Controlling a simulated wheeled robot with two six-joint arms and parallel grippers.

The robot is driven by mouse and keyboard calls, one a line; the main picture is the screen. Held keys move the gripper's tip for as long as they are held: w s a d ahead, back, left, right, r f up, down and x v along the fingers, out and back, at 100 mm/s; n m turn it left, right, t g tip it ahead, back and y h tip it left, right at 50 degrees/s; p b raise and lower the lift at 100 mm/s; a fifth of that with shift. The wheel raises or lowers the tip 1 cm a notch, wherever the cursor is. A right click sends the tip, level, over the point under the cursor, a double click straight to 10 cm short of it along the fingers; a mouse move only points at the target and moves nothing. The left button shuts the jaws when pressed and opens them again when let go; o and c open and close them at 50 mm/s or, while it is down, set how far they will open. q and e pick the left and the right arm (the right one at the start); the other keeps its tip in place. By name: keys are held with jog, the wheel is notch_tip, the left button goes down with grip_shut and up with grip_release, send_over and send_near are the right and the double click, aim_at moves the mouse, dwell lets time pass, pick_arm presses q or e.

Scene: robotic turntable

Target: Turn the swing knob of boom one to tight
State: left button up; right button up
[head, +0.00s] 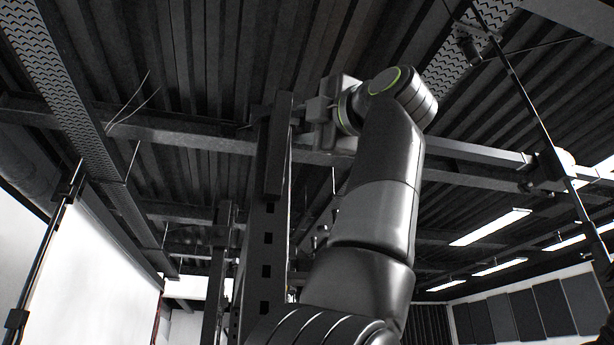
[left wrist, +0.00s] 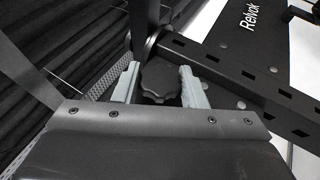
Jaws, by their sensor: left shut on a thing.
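A dark lobed knob (left wrist: 160,80) shows in the left wrist view between the two pale fingers of my left gripper (left wrist: 160,70). The fingers are shut on it, one on each side. No marking for tight or loose is legible on it. In the head view my left gripper (head: 314,110) is raised high, at the upper end of a dark upright post (head: 266,205) with square holes. The knob cannot be made out in the head view. My right gripper is not in view.
In the left wrist view a dark perforated beam (left wrist: 245,75) runs past the knob to the right, beside a dark panel marked "Relvok" (left wrist: 250,30). A thin black stand (head: 40,260) is at left and another pole (head: 530,110) at right. Ceiling beams are overhead.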

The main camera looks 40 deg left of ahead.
pick_arm(q)
jog(key=m+h+p, duration=0.1)
jog(key=p, duration=0.1)
jog(key=h+p, duration=0.1)
jog(key=h, duration=0.1)
jog(key=shift+r+m+p, duration=0.3)
jog(key=shift+m+p, duration=0.1)
jog(key=shift+f+m+g+h+p, duration=0.2)
jog(key=shift+m+g+h+p, duration=0.1)
jog(key=shift+h+p, duration=0.6)
jog(key=o, duration=1)
jog(key=shift+f, duration=0.1)
jog(key=shift+c, duration=0.2)
